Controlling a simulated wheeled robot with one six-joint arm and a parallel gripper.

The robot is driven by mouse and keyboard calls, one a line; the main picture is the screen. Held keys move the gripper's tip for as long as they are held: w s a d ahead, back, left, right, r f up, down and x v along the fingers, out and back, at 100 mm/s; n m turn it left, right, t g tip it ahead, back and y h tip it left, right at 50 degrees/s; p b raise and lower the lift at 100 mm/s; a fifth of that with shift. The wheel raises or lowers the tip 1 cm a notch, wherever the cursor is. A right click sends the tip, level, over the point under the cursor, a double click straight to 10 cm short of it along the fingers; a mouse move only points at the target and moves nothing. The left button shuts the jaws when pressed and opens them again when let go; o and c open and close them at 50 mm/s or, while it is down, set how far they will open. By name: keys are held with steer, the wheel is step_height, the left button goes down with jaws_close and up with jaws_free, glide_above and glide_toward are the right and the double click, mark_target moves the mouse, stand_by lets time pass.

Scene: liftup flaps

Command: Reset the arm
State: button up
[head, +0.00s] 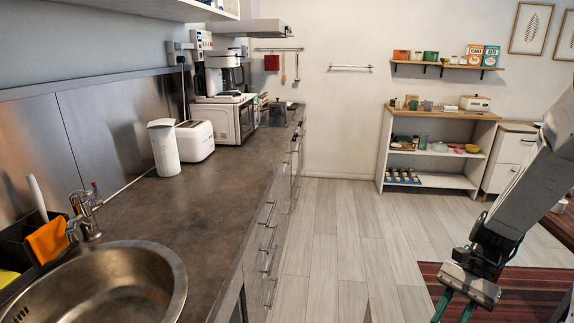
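My arm (515,185) comes in from the right edge of the head view and hangs down at an angle. My gripper (454,308) is at the bottom right of the view, pointing down. Its two teal fingers stand apart, with nothing seen between them. The fingertips are cut off by the bottom edge of the picture. The gripper is over the floor, to the right of the kitchen counter and apart from it.
A long counter (225,190) runs along the left, with a sink (105,285), kettle (163,147), toaster (195,141) and microwave (232,118). A shelf unit (383,150) stands at the back. Pale floor (335,235) is clear between. A red striped rug (520,300) lies at right.

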steer(key=s+a+r+n+t+h, duration=0.3)
steer(key=s+r+n, duration=0.3)
steer(key=r, duration=0.4)
steer(key=s+a+r+n+t+h, duration=0.4)
steer(key=s+a+r+n, duration=0.1)
steer(key=r, duration=0.5)
steer(key=shift+s+a+n+h, duration=0.2)
steer(key=shift+s+n+h, duration=0.1)
steer(key=shift+s+n, duration=0.3)
steer(key=shift+s+a, duration=0.1)
steer(key=shift+s, duration=0.05)
